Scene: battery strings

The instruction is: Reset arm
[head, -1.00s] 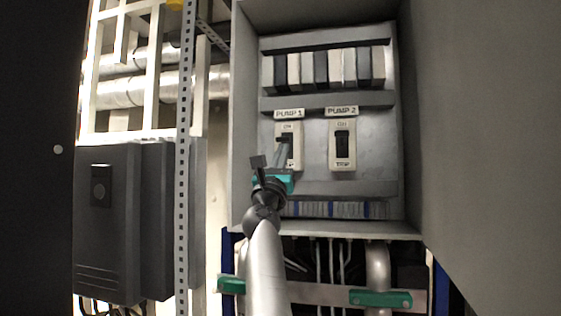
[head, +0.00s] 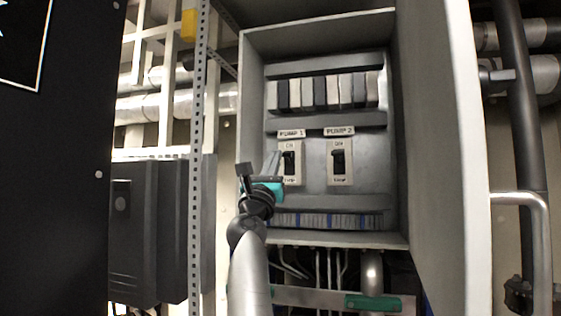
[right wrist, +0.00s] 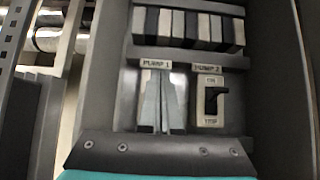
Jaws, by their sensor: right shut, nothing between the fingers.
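My right gripper (head: 272,164) is in front of the open electrical cabinet, at the left edge of the PUMP 1 switch (head: 291,163). Its fingers are shut with nothing between them. In the right wrist view the shut fingers (right wrist: 161,103) cover most of the PUMP 1 switch. The PUMP 2 switch (head: 339,162) stands to the right with a black toggle, and it also shows in the right wrist view (right wrist: 211,101). I cannot tell whether the fingers touch anything. My left gripper is not in view.
The cabinet's door (head: 436,150) stands open on the right. A row of breakers (head: 322,92) is above the switches. A perforated metal upright (head: 198,150) and a dark box (head: 145,230) are on the left. Pipes (head: 525,120) run at the far right.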

